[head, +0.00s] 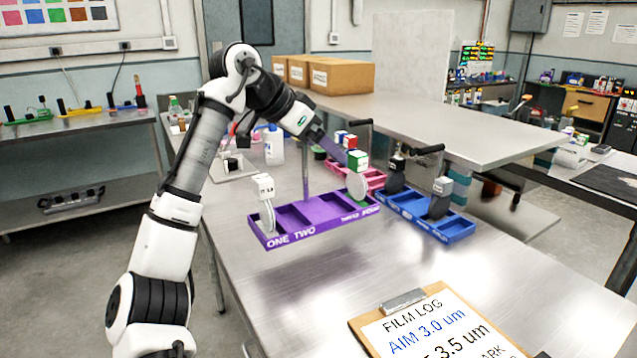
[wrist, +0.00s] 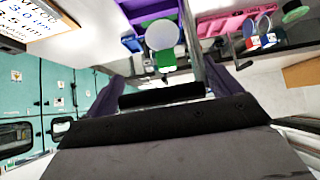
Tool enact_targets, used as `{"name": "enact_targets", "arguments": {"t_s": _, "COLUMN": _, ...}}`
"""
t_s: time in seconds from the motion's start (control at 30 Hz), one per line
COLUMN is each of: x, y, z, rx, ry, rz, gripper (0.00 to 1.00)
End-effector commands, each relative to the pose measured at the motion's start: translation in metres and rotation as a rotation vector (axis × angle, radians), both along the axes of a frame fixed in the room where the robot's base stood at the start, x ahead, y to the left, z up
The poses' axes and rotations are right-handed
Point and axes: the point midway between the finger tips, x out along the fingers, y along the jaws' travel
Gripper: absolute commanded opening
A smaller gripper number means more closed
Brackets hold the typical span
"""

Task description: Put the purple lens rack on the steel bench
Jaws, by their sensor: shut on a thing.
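The purple lens rack (head: 313,217), lettered ONE, TWO and more along its front, is over the near metal table (head: 290,300). The rack (wrist: 150,10) and green-capped lens (wrist: 164,48) also show in the wrist view.
A blue rack (head: 440,225) with dark lenses sits close right; a pink rack (head: 370,180) is behind. A clipboard (head: 430,330) lies in front. A raised metal bench (head: 450,125) at the back right is largely clear. Another metal bench (head: 90,125) stands far left.

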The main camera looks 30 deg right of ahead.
Motion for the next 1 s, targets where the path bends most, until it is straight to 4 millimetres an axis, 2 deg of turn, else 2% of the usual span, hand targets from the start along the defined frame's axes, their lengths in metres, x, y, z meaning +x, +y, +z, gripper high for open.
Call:
{"name": "enact_targets", "arguments": {"t_s": 0.1, "x": 0.000, "y": 0.001, "z": -0.019, "rx": -0.002, "ry": 0.000, "rz": 0.000, "gripper": 0.39}}
{"name": "enact_targets", "arguments": {"t_s": 0.37, "x": 0.000, "y": 0.000, "z": -0.038, "rx": -0.002, "ry": -0.001, "rz": 0.001, "gripper": 0.39}}
{"name": "enact_targets", "arguments": {"t_s": 0.6, "x": 0.000, "y": 0.001, "z": -0.070, "rx": -0.002, "ry": -0.001, "rz": 0.001, "gripper": 0.39}}
{"name": "enact_targets", "arguments": {"t_s": 0.8, "x": 0.000, "y": 0.000, "z": -0.072, "rx": -0.002, "ry": -0.001, "rz": 0.001, "gripper": 0.39}}
{"name": "enact_targets", "arguments": {"t_s": 0.83, "x": 0.000, "y": 0.000, "z": -0.073, "rx": 0.000, "ry": 0.001, "rz": 0.001, "gripper": 0.92}}
{"name": "enact_targets", "arguments": {"t_s": 0.9, "x": 0.000, "y": 0.000, "z": -0.073, "rx": 0.000, "ry": 0.001, "rz": 0.001, "gripper": 1.00}}
{"name": "enact_targets", "arguments": {"t_s": 1.0, "x": 0.000, "y": 0.000, "z": -0.073, "rx": 0.000, "ry": -0.001, "rz": 0.001, "gripper": 1.00}}
